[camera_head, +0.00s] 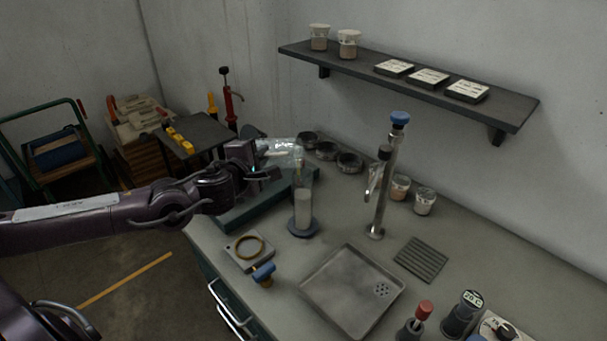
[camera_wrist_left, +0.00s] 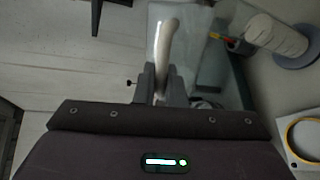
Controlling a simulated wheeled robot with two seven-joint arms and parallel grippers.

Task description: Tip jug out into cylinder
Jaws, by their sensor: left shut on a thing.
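My left gripper (camera_head: 268,172) is shut on the handle of a clear jug (camera_head: 283,150). The jug is held up, tipped on its side, with its far end over or close beside the top of the cylinder. In the left wrist view the pale handle (camera_wrist_left: 166,42) stands between the fingertips (camera_wrist_left: 160,84), and the see-through jug body is behind it. The clear cylinder (camera_head: 303,212) stands upright on a round blue-grey base, with whitish contents in its lower part. It also shows in the left wrist view (camera_wrist_left: 277,38). I cannot tell whether liquid is flowing. My right gripper is out of view.
A tall metal tap (camera_head: 379,205) stands right of the cylinder. A drain tray (camera_head: 340,295) lies in front, and a ring on a square plate (camera_head: 241,261) at front left. Several dark round dishes (camera_head: 326,151) sit behind. A wall shelf (camera_head: 430,96) hangs above.

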